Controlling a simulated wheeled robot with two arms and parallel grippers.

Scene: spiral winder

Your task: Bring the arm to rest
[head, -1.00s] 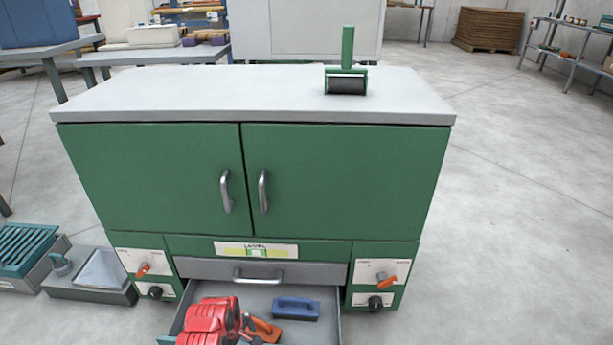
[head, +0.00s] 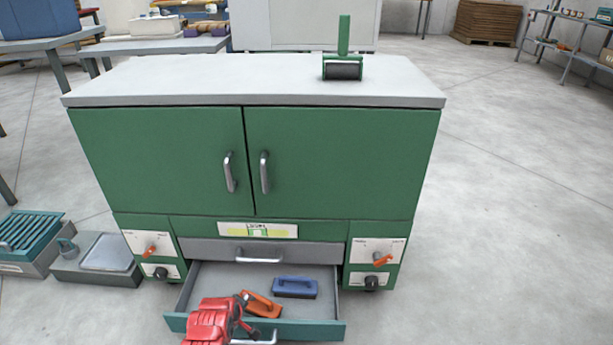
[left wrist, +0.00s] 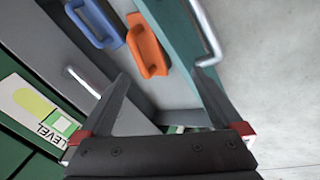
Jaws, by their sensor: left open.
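My left gripper (head: 244,312), on a red wrist, is over the front left of the open drawer (head: 330,300) in the head view. In the left wrist view its two dark fingers (left wrist: 161,78) are spread apart with nothing between them. An orange handled tool (head: 262,304) lies in the drawer just beyond the fingers; it also shows in the wrist view (left wrist: 146,50). A blue handled tool (head: 296,288) lies behind it to the right, apart from the gripper. My right gripper is in neither view.
The green cabinet (head: 340,160) has both doors shut, and a green-handled roller (head: 343,68) stands on its top. The drawer's green front (head: 315,331) sticks out towards me. The floor at right is clear.

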